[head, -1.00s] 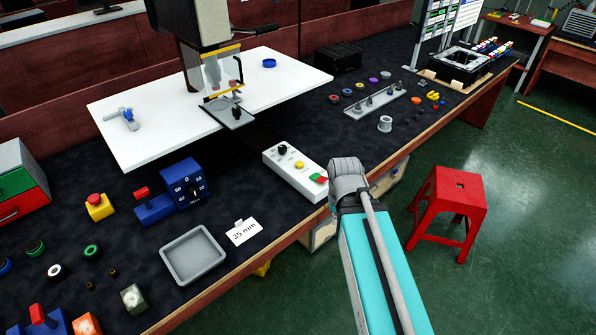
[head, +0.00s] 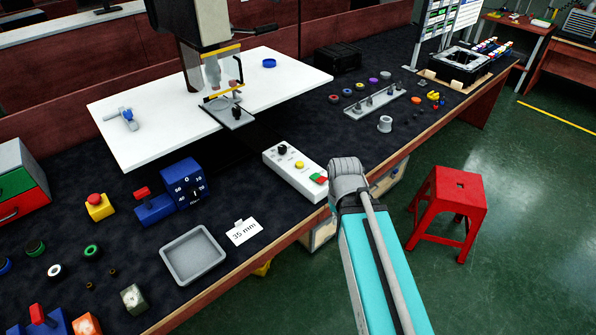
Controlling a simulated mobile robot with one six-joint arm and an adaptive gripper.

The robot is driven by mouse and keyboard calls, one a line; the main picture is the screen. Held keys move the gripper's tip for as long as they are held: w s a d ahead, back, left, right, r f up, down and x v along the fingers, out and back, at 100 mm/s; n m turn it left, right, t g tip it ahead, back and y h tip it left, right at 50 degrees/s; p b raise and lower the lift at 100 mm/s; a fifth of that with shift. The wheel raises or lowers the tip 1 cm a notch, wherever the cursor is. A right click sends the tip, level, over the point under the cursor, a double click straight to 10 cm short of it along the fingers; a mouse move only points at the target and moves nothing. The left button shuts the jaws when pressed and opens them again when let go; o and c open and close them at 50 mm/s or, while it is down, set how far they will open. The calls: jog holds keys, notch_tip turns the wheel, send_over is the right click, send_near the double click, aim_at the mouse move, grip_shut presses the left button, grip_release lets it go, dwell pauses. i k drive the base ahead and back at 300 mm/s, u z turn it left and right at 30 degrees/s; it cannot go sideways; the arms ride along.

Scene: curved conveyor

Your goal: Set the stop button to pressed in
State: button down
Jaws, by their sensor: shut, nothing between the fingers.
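A red mushroom-shaped button (head: 95,198) sits on a small yellow box (head: 101,212) at the left of the dark bench. A white control box (head: 284,172) near the bench's front edge carries a black knob (head: 282,149), a yellow button (head: 299,165) and a red and green pair of buttons at its near end, with the red part (head: 321,181) beside the green part (head: 316,176). I cannot tell which red button is the stop button or whether either is pressed. My arm's grey joint stands just right of the control box's near end; my gripper does not show.
A grey tray (head: 193,256), a "35 mm" card (head: 243,231) and a blue dial block (head: 184,184) lie between the yellow box and my arm. A press machine (head: 190,25) with a white table (head: 140,140) stands behind. A red stool (head: 450,200) is on the floor at right.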

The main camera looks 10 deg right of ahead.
aim_at(95, 199)
jog(key=u, duration=1.55)
